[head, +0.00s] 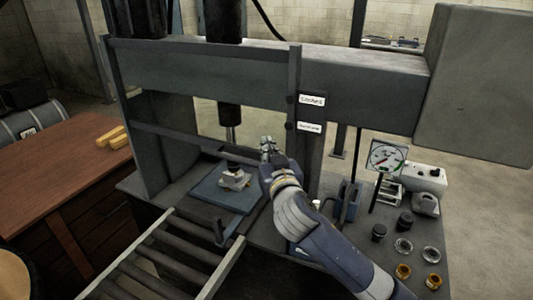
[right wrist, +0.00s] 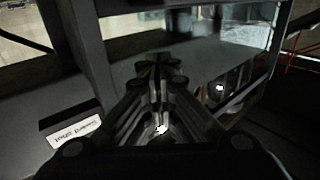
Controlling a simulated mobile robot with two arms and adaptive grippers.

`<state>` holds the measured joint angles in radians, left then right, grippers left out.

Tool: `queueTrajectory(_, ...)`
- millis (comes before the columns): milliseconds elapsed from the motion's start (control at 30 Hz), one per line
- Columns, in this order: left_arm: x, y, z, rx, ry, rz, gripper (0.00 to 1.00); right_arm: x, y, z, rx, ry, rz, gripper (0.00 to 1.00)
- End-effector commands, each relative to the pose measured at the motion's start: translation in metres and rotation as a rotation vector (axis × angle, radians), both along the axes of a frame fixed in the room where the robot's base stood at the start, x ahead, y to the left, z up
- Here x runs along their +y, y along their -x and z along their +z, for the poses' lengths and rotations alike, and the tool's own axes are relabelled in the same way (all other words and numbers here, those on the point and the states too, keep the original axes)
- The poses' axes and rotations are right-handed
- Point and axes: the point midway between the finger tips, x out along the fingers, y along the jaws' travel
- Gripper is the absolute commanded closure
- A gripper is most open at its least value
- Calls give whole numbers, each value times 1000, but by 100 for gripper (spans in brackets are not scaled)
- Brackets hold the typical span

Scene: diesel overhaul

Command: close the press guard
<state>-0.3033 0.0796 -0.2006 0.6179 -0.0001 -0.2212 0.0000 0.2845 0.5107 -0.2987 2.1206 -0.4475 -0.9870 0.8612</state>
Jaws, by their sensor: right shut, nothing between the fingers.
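The press (head: 200,72) is a dark grey frame with a ram (head: 230,118) hanging over a blue plate (head: 226,195). A dark bar (head: 180,136) slants across the front opening and looks like the lower edge of the guard; the panel itself is hard to make out. My right gripper (head: 267,143) is shut and empty at the right end of the opening, close to the right post. Whether it touches the bar cannot be told. Its closed fingers show in the right wrist view (right wrist: 158,62), beside the dark framework. My left gripper is not in view.
A small pale part sits on the blue plate. A roller conveyor (head: 172,250) leads to the press front. A gauge (head: 386,157), a white box (head: 426,177) and several small parts crowd the right bench. A wooden bench (head: 65,170) stands left.

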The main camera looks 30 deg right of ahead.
Motion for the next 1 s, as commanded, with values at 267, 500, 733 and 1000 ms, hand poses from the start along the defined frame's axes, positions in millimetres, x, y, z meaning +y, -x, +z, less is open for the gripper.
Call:
queueTrajectory(267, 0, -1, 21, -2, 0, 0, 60, -6, -22, -14, 8, 4, 0, 100)
queueTrajectory(500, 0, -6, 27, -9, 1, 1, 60, -4, -15, -35, 3, 1, 0, 100)
queueTrajectory(733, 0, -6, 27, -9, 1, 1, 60, -4, -14, -38, 1, 2, 0, 100)
queueTrajectory(1000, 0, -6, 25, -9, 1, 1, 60, -5, -14, -41, 1, 2, 0, 100)
